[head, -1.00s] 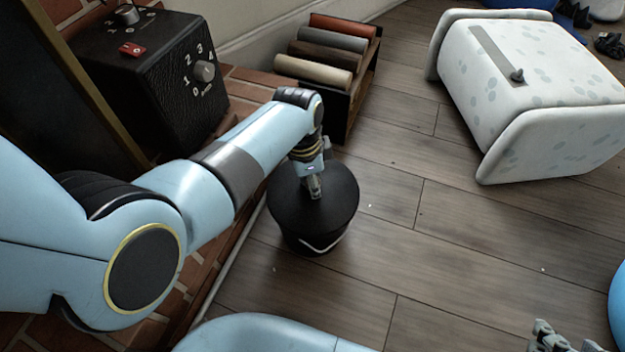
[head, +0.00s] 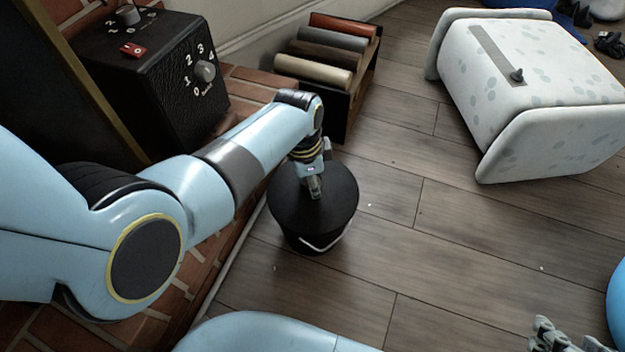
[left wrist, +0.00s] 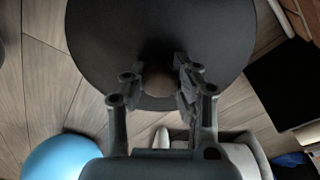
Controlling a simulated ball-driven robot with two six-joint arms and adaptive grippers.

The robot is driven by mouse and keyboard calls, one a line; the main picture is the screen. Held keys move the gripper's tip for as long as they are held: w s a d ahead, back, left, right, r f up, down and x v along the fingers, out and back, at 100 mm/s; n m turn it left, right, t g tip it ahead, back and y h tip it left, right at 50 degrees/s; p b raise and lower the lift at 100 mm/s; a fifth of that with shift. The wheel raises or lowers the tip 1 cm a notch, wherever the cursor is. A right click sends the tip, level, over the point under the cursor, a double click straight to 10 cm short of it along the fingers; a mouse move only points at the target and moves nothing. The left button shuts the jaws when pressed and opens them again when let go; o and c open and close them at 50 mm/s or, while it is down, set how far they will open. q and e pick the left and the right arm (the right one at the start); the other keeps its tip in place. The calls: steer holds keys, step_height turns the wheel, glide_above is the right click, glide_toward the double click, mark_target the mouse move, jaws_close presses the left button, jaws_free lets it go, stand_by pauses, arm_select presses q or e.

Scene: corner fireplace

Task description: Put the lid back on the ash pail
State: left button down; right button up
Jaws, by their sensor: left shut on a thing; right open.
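The ash pail (head: 318,242) is black with a pale wire handle and stands on the wood floor beside the brick hearth. Its round black lid (head: 338,197) lies over the pail's top and covers the opening; I cannot tell whether it is fully seated. My left gripper (head: 314,190) points down at the lid's middle and is shut on its brown knob. In the left wrist view the knob (left wrist: 158,80) sits between the two fingers, with the dark lid (left wrist: 100,35) behind. My right gripper (head: 560,340) is open and empty at the bottom right, partly cut off.
A black box with number dials (head: 155,80) stands on the brick hearth at the left. A rack of rolled logs (head: 362,85) is behind the pail. A white spotted stool (head: 520,95) lies at the upper right. Blue round shapes show at the edges. The floor right of the pail is clear.

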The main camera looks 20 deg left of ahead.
stand_by(0.4)
arm_select(q)
steer(key=shift+c, duration=2.4)
jaws_free()
arm_select(e)
steer(key=shift+r, duration=0.1)
arm_select(q)
steer(key=shift+r+p, duration=3.3)
steer(key=shift+r, duration=0.25)
arm_select(e)
step_height(320, 180, up, 8)
steer(key=w+t, duration=0.1)
steer(key=w, duration=0.1)
steer(key=shift+r, duration=0.15)
arm_select(q)
jaws_close()
